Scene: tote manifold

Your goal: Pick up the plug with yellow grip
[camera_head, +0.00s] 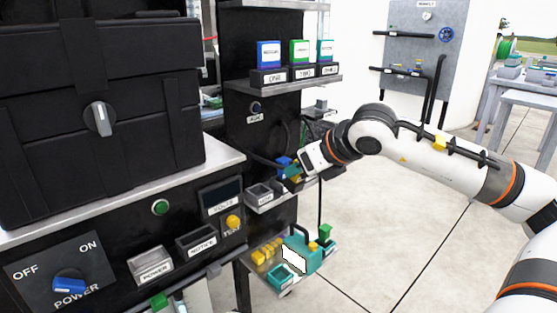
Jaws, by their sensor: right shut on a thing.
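My right gripper (292,170) is at the middle of the view, in front of the black rack and just above the small grey bins. It is shut on a small plug-like thing, mostly hidden by the fingers. Blue, teal and yellowish parts show close together there, and I cannot tell clearly which belong to the held thing. Several small yellow pieces (259,257) lie on the low table below. My left gripper is not in view.
A large black case (100,120) stands on the left bench. A shelf (285,85) with labelled bins is above the gripper. A teal tool (300,245) and bins sit on the low table. The floor (400,230) at the right is clear.

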